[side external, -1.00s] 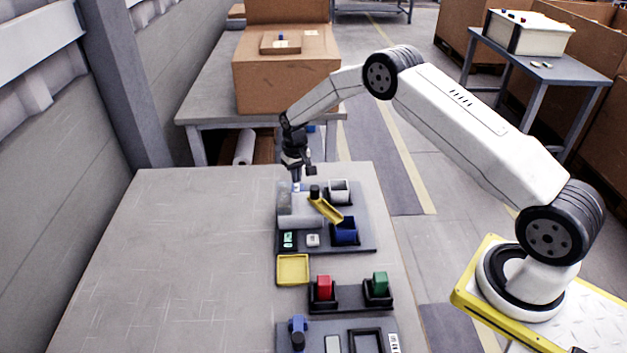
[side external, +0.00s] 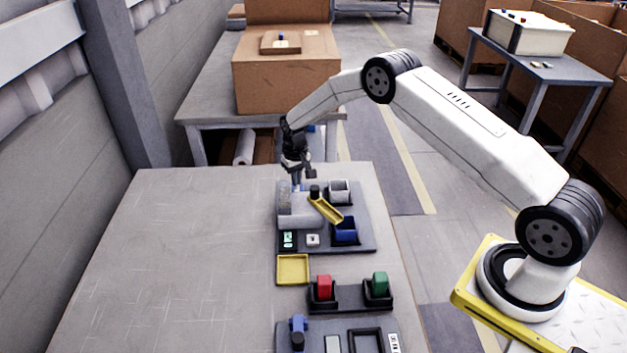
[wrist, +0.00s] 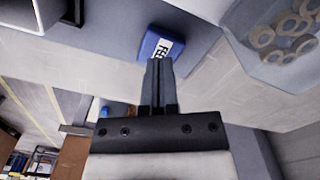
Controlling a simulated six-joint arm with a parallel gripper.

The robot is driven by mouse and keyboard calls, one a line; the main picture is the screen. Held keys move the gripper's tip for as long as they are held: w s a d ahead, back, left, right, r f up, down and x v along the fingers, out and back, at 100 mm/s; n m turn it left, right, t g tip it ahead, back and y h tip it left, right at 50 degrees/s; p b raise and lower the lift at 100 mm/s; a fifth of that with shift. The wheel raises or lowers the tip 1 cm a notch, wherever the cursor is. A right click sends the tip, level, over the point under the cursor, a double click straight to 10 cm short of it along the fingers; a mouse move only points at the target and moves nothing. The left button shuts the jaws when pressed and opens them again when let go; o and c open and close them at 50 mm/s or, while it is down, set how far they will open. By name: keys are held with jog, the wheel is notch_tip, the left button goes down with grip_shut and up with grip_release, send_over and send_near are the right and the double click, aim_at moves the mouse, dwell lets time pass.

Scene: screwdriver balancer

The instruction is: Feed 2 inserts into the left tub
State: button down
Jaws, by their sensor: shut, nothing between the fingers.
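My gripper (side external: 297,183) is shut and empty at the far end of the feeder station. In the wrist view its closed fingertips (wrist: 159,62) are right at a blue button marked FEED (wrist: 158,42); I cannot tell whether they touch it. A clear hopper (wrist: 262,68) with several ring-shaped inserts (wrist: 285,36) is beside the button. In the side view a yellow chute (side external: 326,209) slopes from a black knob (side external: 315,191) toward the blue tub (side external: 345,232). A light grey tub (side external: 340,187) stands behind it. The tubs' contents are not clear.
A small green display (side external: 289,240) and a white button (side external: 313,240) are at the station's front. A yellow tray (side external: 293,269) and a holder with red (side external: 324,287) and green (side external: 380,283) blocks stand nearer. The table's left side (side external: 190,255) is clear.

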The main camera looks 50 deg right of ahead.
jog(key=shift+f, duration=0.75)
dwell(0.9)
jog(key=shift+r, duration=3.5)
notch_tip(320, 180, up, 6)
jog(key=shift+f, duration=0.1)
jog(key=shift+f, duration=1.9)
jog(key=shift+f, duration=0.15)
jog(key=shift+f, duration=3.1)
